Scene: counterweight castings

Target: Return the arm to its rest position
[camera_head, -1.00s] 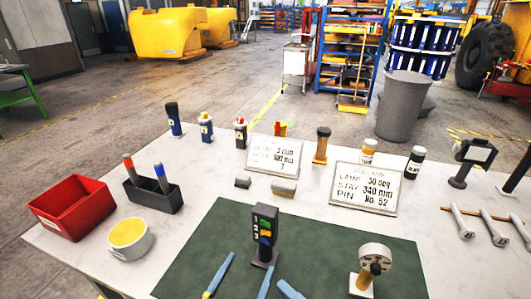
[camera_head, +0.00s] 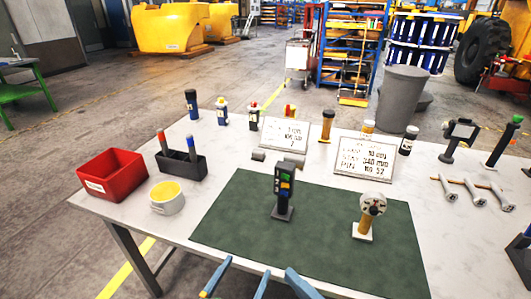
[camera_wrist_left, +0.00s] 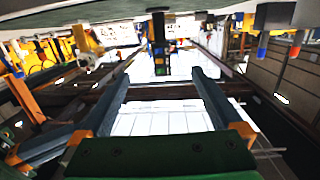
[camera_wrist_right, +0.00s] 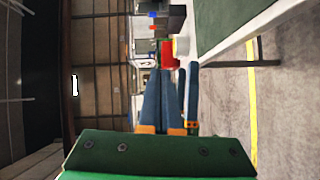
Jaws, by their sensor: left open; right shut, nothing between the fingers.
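My left gripper (camera_head: 240,276) is at the bottom edge of the head view, in front of the table's near edge. Its two blue fingers stand apart with nothing between them; the left wrist view (camera_wrist_left: 160,78) shows the same gap. My right gripper (camera_head: 298,283) is just right of it, its blue fingers together. In the right wrist view (camera_wrist_right: 160,72) the fingers lie side by side, empty. Blue fingers of my left gripper show close beside them there. Most of both arms is out of the head view.
The white table (camera_head: 130,216) lies ahead, with a green mat (camera_head: 325,225). On the mat stand a dark button post (camera_head: 284,190) and a round dial on a stand (camera_head: 370,208). A red bin (camera_head: 112,178) and yellow-filled bowl (camera_head: 166,200) stand left. Floor is clear front left.

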